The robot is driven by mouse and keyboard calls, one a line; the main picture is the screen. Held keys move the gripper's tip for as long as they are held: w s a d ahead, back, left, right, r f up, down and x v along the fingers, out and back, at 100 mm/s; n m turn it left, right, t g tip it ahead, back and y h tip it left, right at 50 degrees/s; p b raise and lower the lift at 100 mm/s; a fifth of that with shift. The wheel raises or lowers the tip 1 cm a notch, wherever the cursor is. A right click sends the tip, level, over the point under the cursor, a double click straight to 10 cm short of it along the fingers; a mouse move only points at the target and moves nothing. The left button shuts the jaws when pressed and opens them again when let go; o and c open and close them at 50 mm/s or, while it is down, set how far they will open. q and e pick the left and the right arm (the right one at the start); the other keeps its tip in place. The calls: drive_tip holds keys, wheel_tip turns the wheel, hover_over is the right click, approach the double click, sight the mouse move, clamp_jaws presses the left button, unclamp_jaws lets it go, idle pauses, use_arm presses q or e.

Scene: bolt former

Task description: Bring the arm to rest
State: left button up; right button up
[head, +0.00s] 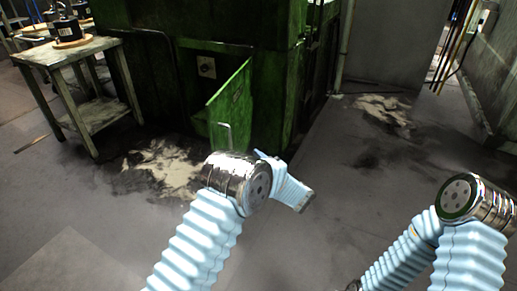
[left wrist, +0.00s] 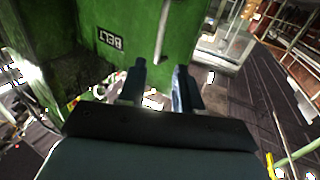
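My left arm (head: 195,245) comes in from the lower left of the head view, bends at a metal joint, and its forearm runs right and away. Its gripper shows clearly in the left wrist view (left wrist: 160,72). The two dark fingers are apart, with nothing held between them. The green machine (left wrist: 140,30) with an upside-down "BELT" label is beyond the fingers. My right arm (head: 465,260) is at the lower right of the head view, bent at its metal joint. Its gripper is not visible.
The green machine (head: 200,75) with a slanted chute panel (head: 233,100) stands ahead of my left arm. A worn table (head: 65,53) holding dark parts is at the upper left. Stained floor (head: 340,190) lies open between my arms. A wall (head: 492,90) is at the right.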

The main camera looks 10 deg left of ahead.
use_arm(q)
drive_tip(key=s+a+f+m+g+h, duration=0.1)
drive_tip(key=s+a+f+m+h, duration=0.25)
drive_tip(key=f, duration=0.65)
drive_tip(key=s+f+m+g+h, duration=0.1)
drive_tip(key=s+f+m+h, duration=0.1)
drive_tip(key=s+f+h, duration=0.6)
drive_tip(key=s+d+f+m+g+h, duration=0.1)
drive_tip(key=s+f+g+h, duration=0.25)
drive_tip(key=s+f, duration=0.45)
drive_tip(key=s+d+g+h, duration=0.2)
drive_tip(key=s+g, duration=0.3)
drive_tip(key=s, duration=0.9)
wheel_tip(320, 180, up, 12)
drive_tip(key=s+d+m+p, duration=0.1)
drive_tip(key=p, duration=1.1)
drive_tip(key=shift+s+d+g+h+p, duration=0.15)
drive_tip(key=shift+s+g+h+p, duration=0.15)
drive_tip(key=shift+s+g+p, duration=0.05)
